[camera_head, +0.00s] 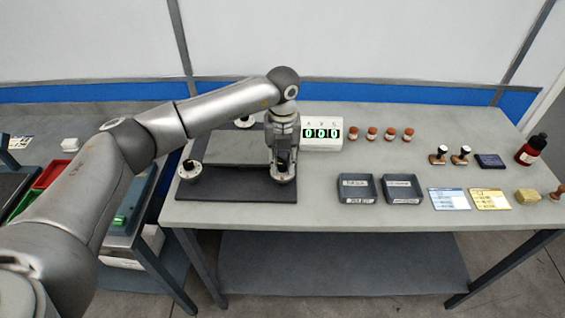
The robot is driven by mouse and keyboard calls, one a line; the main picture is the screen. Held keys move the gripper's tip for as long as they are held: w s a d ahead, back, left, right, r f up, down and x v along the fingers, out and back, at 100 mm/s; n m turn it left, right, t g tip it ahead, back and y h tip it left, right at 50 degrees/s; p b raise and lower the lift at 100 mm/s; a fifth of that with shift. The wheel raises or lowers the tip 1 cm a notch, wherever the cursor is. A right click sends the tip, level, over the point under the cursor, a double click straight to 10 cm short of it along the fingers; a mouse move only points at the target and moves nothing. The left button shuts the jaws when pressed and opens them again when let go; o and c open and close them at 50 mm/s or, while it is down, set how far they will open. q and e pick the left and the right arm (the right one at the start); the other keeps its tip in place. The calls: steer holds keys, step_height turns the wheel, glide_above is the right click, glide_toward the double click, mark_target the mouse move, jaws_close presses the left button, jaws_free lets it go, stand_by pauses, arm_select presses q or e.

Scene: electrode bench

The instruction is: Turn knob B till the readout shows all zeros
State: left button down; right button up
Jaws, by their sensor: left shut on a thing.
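The white readout box (322,137) stands on the bench behind the knobs, and its three green digits appear to read 0 0 0. My left gripper (283,158) points down and is shut on a black knob with a pale round dial (283,178) at the right of the dark mat. The gripper hides part of this knob, and I cannot read its letter. A second knob (190,167) sits at the mat's left. A third knob (244,121) is behind, partly hidden by my left arm. My right gripper is not in view.
The dark mat (235,187) carries a grey plate (235,150). Right of it are several small orange-capped bottles (371,133), two dark trays (357,187), two stamps (461,155), cards (449,199) and a red bottle (531,150).

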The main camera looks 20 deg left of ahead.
mark_target(283, 164)
arm_select(q)
steer(key=shift+n, duration=1.1)
steer(key=c, duration=1.2)
jaws_free()
step_height(283, 164, up, 12)
